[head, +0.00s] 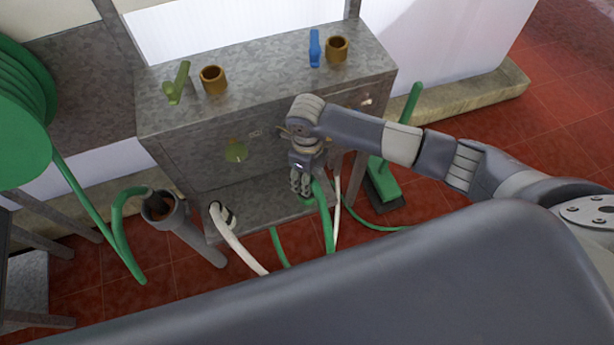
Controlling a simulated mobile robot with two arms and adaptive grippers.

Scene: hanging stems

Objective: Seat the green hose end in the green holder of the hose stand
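A green hose (325,215) hangs in front of the grey cabinet-like stand (190,150), its upper end right beside my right gripper (301,187). The gripper points down at the stand's front. The fingers look close together, but I cannot tell whether they hold the hose. Part of the stand's front is hidden behind my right arm. My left gripper is not in view.
A white hose (235,240) hangs lower left. A grey tube (190,235), green reel (25,110) and green broom-like tool (383,180) stand around it.

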